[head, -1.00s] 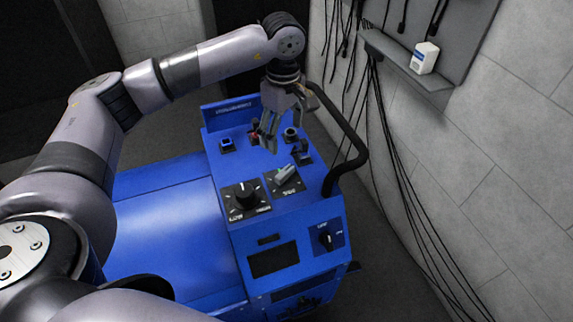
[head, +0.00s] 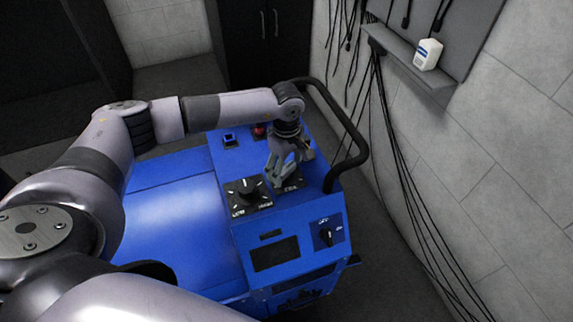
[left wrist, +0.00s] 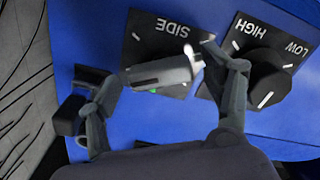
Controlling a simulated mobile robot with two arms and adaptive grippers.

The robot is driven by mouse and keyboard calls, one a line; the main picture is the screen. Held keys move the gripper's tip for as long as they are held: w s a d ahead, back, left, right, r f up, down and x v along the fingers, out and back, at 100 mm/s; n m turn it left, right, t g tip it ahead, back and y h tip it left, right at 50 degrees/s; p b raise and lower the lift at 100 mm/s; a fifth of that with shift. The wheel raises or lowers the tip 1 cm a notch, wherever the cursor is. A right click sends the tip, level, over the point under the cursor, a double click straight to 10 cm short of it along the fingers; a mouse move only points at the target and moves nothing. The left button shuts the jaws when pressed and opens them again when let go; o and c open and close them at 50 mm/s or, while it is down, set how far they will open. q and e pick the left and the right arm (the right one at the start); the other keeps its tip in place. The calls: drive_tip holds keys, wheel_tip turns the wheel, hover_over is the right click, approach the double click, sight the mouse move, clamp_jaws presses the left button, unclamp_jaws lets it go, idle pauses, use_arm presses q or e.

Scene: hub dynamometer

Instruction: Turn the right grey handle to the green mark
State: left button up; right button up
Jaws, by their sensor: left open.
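The grey handle (left wrist: 160,73) sits on a black plate (left wrist: 150,32) lettered SIDE on the blue console. In the left wrist view it lies nearly level, with its pale end to the right. A small green mark (left wrist: 153,91) shows at its lower edge, partly covered by it. My left gripper (left wrist: 161,66) is open, with one finger on each side of the handle, beyond its two ends. I cannot tell whether either finger touches it. In the head view the left gripper (head: 283,176) comes down over the plate and hides most of the handle. My right gripper is not in view.
A black HIGH/LOW knob (left wrist: 265,78) stands close beside one finger. Dark control blocks (left wrist: 85,108) lie behind the other. A black rail (head: 355,140) curves along the console's right side. A small black switch (head: 325,236) is on the front. Cables hang on the wall.

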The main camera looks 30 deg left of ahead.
use_arm(q)
drive_tip(key=shift+c, duration=0.5)
drive_tip(key=c, duration=1.1)
drive_tip(key=shift+o, duration=0.2)
drive_tip(key=shift+n, duration=0.3)
drive_tip(key=shift+f+n+b, duration=0.1)
drive_tip(key=shift+n+b, duration=0.7)
drive_tip(key=shift+n, duration=0.2)
drive_tip(key=n+b, duration=0.1)
drive_tip(key=n, duration=0.1)
drive_tip(key=shift+n, duration=0.4)
drive_tip(key=n+b, duration=0.1)
drive_tip(key=n, duration=0.2)
drive_tip(key=shift+a, duration=0.1)
drive_tip(key=shift+n+b, duration=0.65)
drive_tip(key=shift+n, duration=1.05)
